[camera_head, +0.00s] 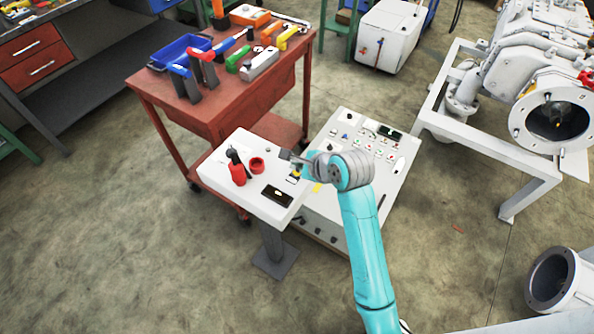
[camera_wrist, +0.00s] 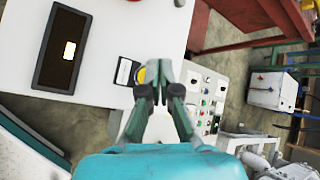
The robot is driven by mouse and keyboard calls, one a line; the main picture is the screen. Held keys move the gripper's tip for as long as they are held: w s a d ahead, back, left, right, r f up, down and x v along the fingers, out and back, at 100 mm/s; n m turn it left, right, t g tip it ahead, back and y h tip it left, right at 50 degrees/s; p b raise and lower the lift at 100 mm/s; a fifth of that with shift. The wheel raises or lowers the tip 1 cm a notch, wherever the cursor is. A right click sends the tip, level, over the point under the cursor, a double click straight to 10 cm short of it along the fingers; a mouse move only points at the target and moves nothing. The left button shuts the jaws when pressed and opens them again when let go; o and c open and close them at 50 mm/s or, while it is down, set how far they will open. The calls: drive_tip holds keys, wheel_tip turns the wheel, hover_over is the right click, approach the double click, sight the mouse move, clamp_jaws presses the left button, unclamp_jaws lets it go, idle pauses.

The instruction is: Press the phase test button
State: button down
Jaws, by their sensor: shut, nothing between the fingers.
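My gripper (camera_head: 284,155) is over the right end of a small white stand (camera_head: 235,150). In the wrist view its fingers (camera_wrist: 158,68) are together and hold nothing. A round yellow part (camera_wrist: 141,75) shows right beside the fingertips, partly covered by them, with a small black-and-white label (camera_wrist: 124,72) next to it. I cannot tell whether the fingers touch it, or read which button is the phase test button. A white control panel (camera_head: 323,131) with several small coloured buttons stands just right of the stand, partly hidden by my arm.
A red workbench (camera_head: 215,120) with tools and a blue bin stands behind. White machinery (camera_head: 530,60) is at right. The floor at left is clear.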

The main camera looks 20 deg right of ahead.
sight(299, 174)
idle(0.7)
drive_tip(key=shift+f, duration=0.4)
drive_tip(key=shift+f, duration=0.5)
idle(0.6)
drive_tip(key=shift+r, duration=0.9)
drive_tip(key=shift+r, duration=0.1)
drive_tip(key=shift+r, duration=2.4)
